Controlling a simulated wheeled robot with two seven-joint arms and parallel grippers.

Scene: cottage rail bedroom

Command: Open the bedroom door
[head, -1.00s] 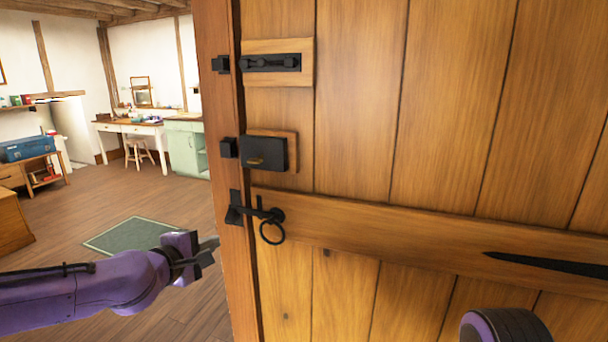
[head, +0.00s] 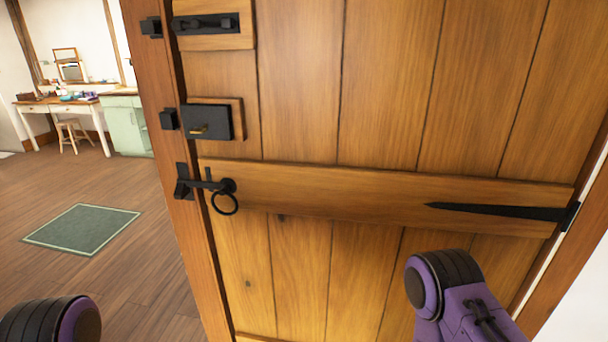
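The wooden plank door (head: 380,110) fills the middle and right of the head view. Its latch edge is at the left, against a wooden post (head: 165,120). A black ring handle (head: 225,203) hangs at the latch, and the latch bar (head: 205,185) reaches to a catch on the post. Above it are a black lock box (head: 207,121) and a black sliding bolt (head: 206,23). Parts of my two arms show at the bottom left and bottom right, apart from the ring handle. Neither gripper is visible.
A black strap hinge (head: 500,211) lies across the door's right side. Left of the post is open wooden floor with a green rug (head: 84,229).

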